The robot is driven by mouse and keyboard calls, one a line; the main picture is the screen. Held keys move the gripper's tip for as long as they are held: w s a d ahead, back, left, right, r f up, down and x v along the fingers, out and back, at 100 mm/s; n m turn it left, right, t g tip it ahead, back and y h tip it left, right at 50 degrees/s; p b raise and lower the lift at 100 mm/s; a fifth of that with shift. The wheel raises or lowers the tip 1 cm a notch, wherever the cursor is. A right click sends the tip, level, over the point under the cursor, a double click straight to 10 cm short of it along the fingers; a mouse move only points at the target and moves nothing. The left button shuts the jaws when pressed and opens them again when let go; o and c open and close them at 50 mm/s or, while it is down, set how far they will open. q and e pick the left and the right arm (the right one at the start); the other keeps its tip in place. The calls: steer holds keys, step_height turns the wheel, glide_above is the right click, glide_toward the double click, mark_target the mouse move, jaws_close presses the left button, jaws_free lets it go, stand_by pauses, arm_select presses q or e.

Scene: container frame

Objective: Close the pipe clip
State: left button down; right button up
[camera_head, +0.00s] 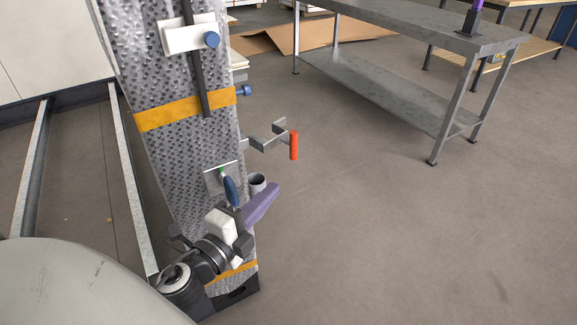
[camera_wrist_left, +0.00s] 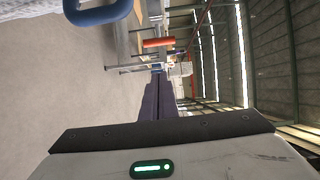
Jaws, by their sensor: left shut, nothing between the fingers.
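The likely pipe clip is a white block (camera_head: 182,36) with a blue knob (camera_head: 211,40), at the dark upright pipe (camera_head: 196,70) on the upper part of the perforated metal column. I cannot tell whether the clip is open or shut. My left gripper (camera_head: 273,189) is low in front of the column, well below the clip and apart from it. Its purple fingers are shut and empty, also in the left wrist view (camera_wrist_left: 157,82). The clip is not clearly visible in the left wrist view. My right gripper is not in view.
A blue looped handle (camera_head: 230,190) is beside my left gripper, also at the wrist view's top (camera_wrist_left: 98,10). A metal lever with an orange grip (camera_head: 294,145) juts right from the column (camera_head: 185,100). A grey workbench (camera_head: 400,90) stands behind. The right floor is clear.

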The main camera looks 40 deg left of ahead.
mark_target(282, 138)
arm_select(q)
steer(key=w+a+p, duration=0.1)
steer(key=w+a, duration=0.2)
steer(key=w, duration=0.9)
steer(key=shift+w+a+p, duration=0.3)
steer(key=shift+a+p, duration=0.05)
steer(key=shift+a, duration=0.05)
steer(key=shift+r, duration=0.1)
